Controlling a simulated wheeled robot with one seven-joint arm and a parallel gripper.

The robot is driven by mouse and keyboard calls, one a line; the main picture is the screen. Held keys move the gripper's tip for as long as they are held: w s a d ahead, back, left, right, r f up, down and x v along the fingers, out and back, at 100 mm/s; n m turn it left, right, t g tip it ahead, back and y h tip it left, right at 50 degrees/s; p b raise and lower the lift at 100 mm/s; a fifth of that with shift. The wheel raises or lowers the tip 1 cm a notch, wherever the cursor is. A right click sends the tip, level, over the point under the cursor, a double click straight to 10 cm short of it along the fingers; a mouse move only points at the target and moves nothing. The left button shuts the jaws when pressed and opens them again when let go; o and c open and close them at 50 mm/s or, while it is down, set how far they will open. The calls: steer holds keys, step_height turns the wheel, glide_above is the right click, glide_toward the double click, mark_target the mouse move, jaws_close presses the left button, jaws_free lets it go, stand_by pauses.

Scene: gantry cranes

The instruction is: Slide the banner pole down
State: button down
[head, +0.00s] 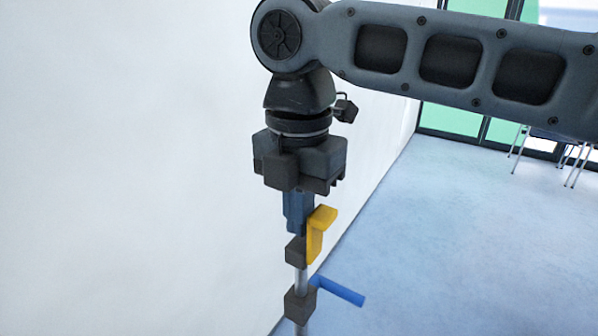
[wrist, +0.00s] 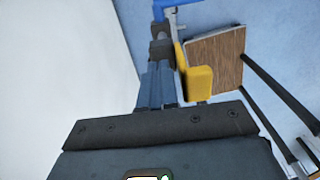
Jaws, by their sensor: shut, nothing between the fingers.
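In the head view a thin silver pole (head: 302,277) stands upright beside the white wall, with dark blocks (head: 299,305) on it. I take this to be the banner pole. A yellow L-shaped piece (head: 319,236) sits near its visible top, and it also shows in the wrist view (wrist: 196,82). A blue bar (head: 341,291) sticks out to the right lower down. My gripper (head: 295,228) points down just above the upper dark block, left of the yellow piece. Its fingers are shut and empty. Whether they touch the block or the yellow piece is unclear. The pole's lower end is out of view.
The white wall (head: 120,170) runs close along the left. In the wrist view a chair with a wooden seat (wrist: 217,60) and dark legs is at the right. More chair or table legs (head: 545,150) stand far right in the head view. The blue floor (head: 470,240) between is clear.

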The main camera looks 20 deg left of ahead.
mark_target(299, 273)
steer(key=shift+f, duration=0.75)
steer(key=shift+f, duration=0.1)
step_height(299, 273, down, 9)
steer(key=shift+f+b, duration=0.15)
steer(key=shift+b, duration=1.1)
